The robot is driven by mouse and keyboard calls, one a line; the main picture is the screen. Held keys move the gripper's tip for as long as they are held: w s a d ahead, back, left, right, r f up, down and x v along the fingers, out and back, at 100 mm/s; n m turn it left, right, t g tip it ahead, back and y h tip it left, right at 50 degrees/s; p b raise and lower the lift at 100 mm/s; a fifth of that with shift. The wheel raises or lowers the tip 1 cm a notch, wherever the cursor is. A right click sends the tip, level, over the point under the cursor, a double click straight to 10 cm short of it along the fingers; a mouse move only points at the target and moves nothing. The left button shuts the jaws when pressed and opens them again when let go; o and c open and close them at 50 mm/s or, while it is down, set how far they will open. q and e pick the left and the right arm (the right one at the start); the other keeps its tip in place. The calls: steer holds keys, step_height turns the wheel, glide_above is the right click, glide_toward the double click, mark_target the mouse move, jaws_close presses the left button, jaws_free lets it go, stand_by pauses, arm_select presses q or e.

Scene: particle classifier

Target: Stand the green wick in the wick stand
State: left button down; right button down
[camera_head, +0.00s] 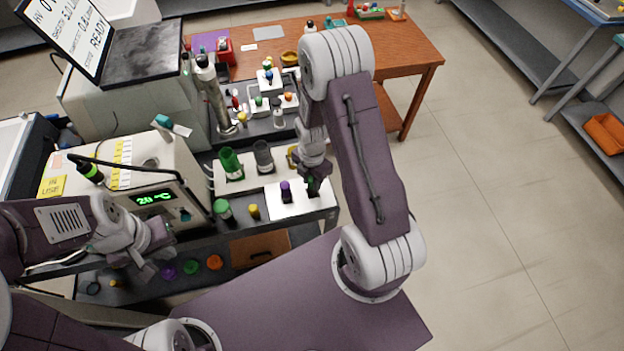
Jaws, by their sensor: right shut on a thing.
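My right gripper (314,180) reaches down over the right end of the bench and is shut on a small dark green thing, which looks like the green wick (313,188). The wick is mostly hidden by the fingers. Below it is a white plate (305,208), where a purple piece (286,191) stands upright to the left of the gripper. This plate may be the wick stand; I cannot make out its holes, nor whether the wick touches it. My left gripper (150,258) hangs at the lower left, in front of the machine, with its fingers unclear.
Behind the plate, a white rack (225,185) holds a green cup (231,164), a grey cup (263,157) and a yellow one. A green-capped piece (222,208) and a yellow piece (254,211) stand to the left. The machine (150,190) fills the left side.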

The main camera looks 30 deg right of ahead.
steer(key=shift+s+f, duration=0.1)
steer(key=shift+f, duration=0.05)
steer(key=c, duration=1.1)
jaws_free()
